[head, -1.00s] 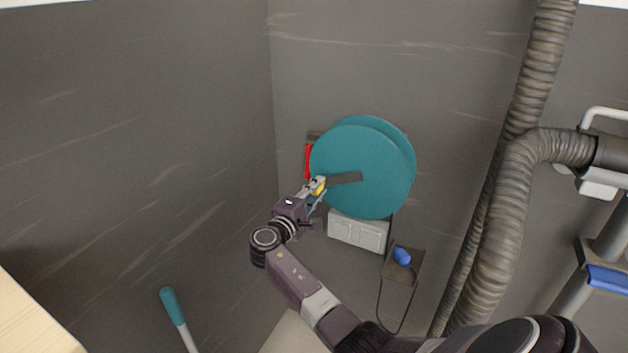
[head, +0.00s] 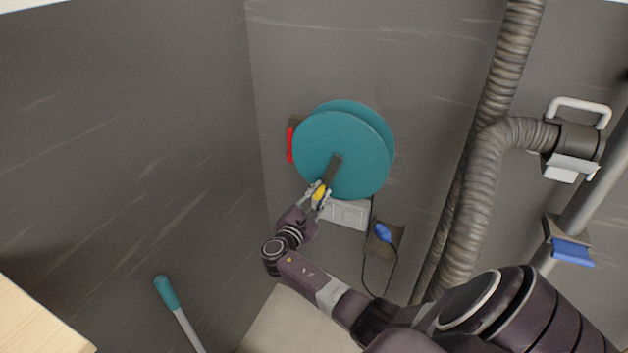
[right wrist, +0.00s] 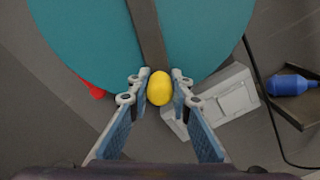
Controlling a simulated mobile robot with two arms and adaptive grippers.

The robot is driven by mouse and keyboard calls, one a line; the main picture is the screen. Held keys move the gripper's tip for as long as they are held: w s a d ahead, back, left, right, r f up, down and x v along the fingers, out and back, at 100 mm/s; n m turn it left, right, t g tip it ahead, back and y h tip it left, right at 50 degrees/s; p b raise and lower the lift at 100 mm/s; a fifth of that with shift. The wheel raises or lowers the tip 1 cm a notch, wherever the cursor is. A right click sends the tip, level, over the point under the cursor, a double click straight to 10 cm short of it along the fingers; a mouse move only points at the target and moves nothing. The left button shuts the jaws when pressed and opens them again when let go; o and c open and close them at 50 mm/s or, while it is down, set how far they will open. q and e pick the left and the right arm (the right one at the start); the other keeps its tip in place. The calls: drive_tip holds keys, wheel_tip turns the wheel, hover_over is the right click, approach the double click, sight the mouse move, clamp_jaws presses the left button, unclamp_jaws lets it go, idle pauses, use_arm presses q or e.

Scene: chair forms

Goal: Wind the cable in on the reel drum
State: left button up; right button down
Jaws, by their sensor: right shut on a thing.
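The teal reel drum (head: 335,140) is mounted on the back wall; it fills the top of the right wrist view (right wrist: 90,40). A dark crank arm (head: 334,169) runs from its centre down and slightly left. A yellow knob (head: 320,192) is at the crank's outer end and shows in the right wrist view (right wrist: 160,88). My right gripper (head: 319,194) is shut on the yellow knob, one finger on each side. The black cable (head: 366,265) hangs below the drum in a loop. A blue plug (head: 383,233) is by a small dark shelf. My left gripper is not in view.
A white box (head: 346,213) is under the drum. A red part (head: 290,145) shows at the drum's left. A thick ribbed hose (head: 468,190) runs down on the right. A teal-handled pole (head: 167,293) stands lower left.

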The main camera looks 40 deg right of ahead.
drive_tip(key=shift+s+d+n, duration=0.3)
drive_tip(key=shift+s, duration=0.1)
drive_tip(key=c, duration=1.7)
unclamp_jaws()
drive_tip(key=shift+d, duration=0.1)
drive_tip(key=shift+c, duration=0.2)
drive_tip(key=shift+f, duration=0.1)
